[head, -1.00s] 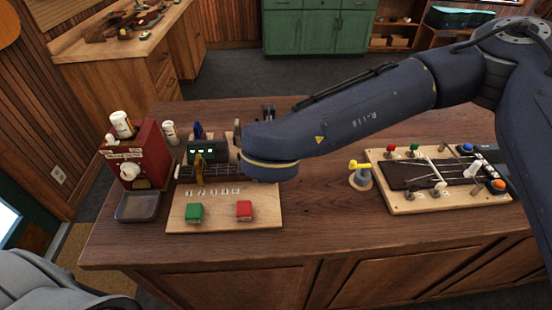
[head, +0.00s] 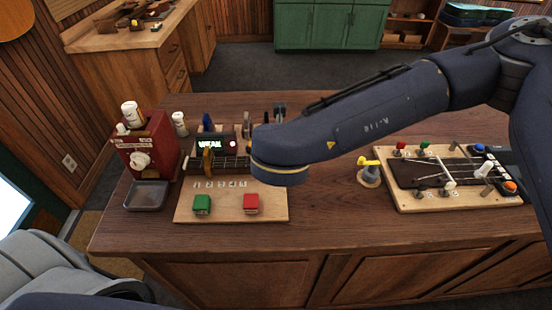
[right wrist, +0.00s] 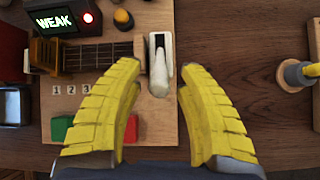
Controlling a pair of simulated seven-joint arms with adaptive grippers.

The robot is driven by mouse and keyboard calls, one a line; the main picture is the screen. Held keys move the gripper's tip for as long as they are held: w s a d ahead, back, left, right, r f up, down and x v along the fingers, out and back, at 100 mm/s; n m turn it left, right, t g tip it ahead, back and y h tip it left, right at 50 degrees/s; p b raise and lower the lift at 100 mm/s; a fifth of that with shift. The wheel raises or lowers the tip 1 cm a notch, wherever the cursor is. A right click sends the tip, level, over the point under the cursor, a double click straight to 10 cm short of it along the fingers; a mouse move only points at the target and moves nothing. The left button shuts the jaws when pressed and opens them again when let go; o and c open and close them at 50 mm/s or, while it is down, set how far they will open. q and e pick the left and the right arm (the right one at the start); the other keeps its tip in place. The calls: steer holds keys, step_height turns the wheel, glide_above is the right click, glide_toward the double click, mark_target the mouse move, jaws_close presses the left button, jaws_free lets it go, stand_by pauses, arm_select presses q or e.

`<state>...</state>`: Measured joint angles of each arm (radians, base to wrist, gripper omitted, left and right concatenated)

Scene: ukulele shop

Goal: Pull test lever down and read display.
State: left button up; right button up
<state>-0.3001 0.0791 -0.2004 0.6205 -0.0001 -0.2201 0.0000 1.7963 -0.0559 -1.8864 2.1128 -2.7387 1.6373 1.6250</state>
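The test lever (right wrist: 159,82) is pale with a dark slot behind it, at the right edge of the board in the right wrist view. My right gripper (right wrist: 160,68) is open, with its yellow fingers on either side of the lever and visible gaps to it. The display (head: 212,144) reads "WEAK" in pale green letters, and it also shows in the right wrist view (right wrist: 55,22). A red lamp (right wrist: 87,17) glows beside the text. In the head view my right arm hides the lever and the right gripper. My left gripper is out of view.
Green (head: 202,203) and red (head: 251,203) blocks sit on the board's front (head: 230,215). A red box (head: 145,150) and grey tray (head: 148,195) stand left. A yellow-topped peg (head: 369,165) and a second board (head: 455,202) are right.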

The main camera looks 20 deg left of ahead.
steer(key=shift+v, duration=6)
steer(key=shift+a, duration=0.1)
